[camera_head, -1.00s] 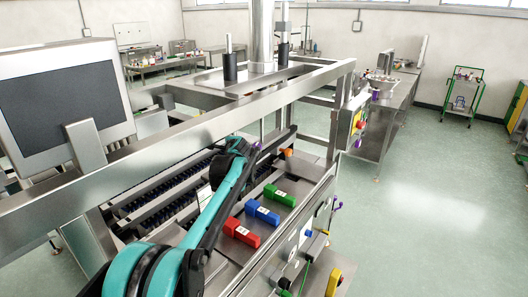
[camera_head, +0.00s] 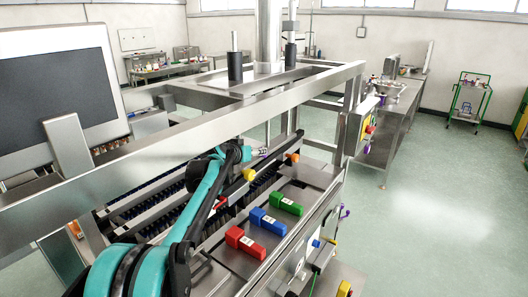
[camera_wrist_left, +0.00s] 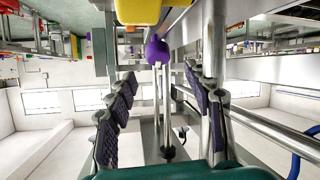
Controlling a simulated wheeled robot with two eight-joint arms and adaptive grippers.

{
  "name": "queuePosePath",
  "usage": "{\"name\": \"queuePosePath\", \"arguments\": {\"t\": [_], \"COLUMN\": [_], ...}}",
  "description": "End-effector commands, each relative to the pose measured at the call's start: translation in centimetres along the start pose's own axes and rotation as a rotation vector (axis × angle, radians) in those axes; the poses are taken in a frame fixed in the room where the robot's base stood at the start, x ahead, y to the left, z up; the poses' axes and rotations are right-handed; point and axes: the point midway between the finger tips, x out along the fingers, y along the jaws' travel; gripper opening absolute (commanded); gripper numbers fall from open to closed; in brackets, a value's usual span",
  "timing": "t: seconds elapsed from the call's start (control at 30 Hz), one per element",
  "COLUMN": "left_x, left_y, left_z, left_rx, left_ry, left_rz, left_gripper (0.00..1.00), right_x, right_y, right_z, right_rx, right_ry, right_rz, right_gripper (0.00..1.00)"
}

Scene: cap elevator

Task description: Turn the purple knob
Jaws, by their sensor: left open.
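In the left wrist view a purple knob (camera_wrist_left: 157,50) shows ahead of my left gripper (camera_wrist_left: 158,105), centred between its two spread fingers. A yellow block-like knob (camera_wrist_left: 138,10) is just above it in that view. The gripper is open, with ribbed purple-grey pads, and nothing is between the pads. In the head view my left gripper (camera_head: 260,153) reaches the far end of the rail, between a yellow knob (camera_head: 249,174) and an orange knob (camera_head: 292,157). The purple knob there is hard to make out behind the gripper. My right gripper is not in view.
Red (camera_head: 244,242), blue (camera_head: 268,221) and green (camera_head: 286,204) blocks sit on the panel right of my arm. A thick metal frame bar (camera_head: 200,142) crosses above. Other purple parts show on the machine's right side (camera_head: 345,213). Open floor lies to the right.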

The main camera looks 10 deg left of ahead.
Motion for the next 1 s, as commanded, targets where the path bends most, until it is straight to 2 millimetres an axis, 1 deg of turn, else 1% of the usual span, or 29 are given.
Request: {"name": "queuePosePath", "arguments": {"t": [0.03,0.1,0.2,0.3,0.47,0.73,0.77,0.8,0.87,0.9,0.93,1.0], "left_x": [1.0,2.2,3.9,5.1,6.1,6.2,6.2,6.2,6.2,6.2,6.2,6.2], "left_y": [0.1,0.1,0.1,0.1,0.1,0.1,0.1,0.1,0.1,0.1,0.1,0.1], "left_z": [0.2,0.2,0.2,0.1,0.1,0.1,0.1,0.1,0.1,0.1,0.1,0.1], "left_rx": [0.001,0.002,0.003,0.002,0.002,0.003,0.003,0.003,0.003,0.003,0.003,0.003], "left_ry": [0.000,-0.001,-0.001,-0.001,-0.001,-0.001,-0.001,-0.001,-0.001,-0.001,-0.001,-0.001], "left_rz": [0.002,0.002,0.002,0.002,0.001,0.001,0.001,0.001,0.001,0.001,0.001,0.001], "left_gripper": [0.52,0.52,0.52,0.52,0.52,0.52,0.47,0.36,0.20,0.10,0.02,0.02], "right_x": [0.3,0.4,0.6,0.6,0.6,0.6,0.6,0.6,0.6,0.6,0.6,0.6], "right_y": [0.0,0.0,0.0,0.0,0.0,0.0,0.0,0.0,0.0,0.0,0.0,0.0], "right_z": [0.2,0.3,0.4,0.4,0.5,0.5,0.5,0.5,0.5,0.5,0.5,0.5], "right_rx": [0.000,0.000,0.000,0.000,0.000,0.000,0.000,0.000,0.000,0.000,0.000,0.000], "right_ry": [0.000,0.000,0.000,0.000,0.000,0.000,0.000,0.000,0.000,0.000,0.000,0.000], "right_rz": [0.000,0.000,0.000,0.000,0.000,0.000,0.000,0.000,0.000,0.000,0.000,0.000], "right_gripper": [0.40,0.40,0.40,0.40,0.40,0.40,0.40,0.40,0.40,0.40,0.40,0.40]}}
